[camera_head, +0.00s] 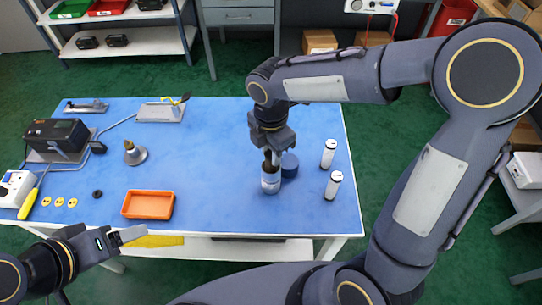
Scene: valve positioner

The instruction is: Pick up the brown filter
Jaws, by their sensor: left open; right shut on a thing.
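My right gripper (273,155) points down over the clear-and-blue cup (270,184) on the blue table, its fingers at the cup's mouth. It is shut on a dark brown piece, seemingly the brown filter (270,167), which shows between the fingertips and the cup's rim. Most of the filter is hidden by the fingers and the cup wall, and I cannot tell whether it is lifted at all. My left gripper (130,236) is open and empty in front of the table's near left edge, far from the cup.
A dark blue round cap (290,165) sits right beside the cup. Two white cylinders (328,154) (333,185) stand to the right. An orange tray (148,204), a brass-tipped cone (134,153) and a black device (56,137) are further left. The table's middle is clear.

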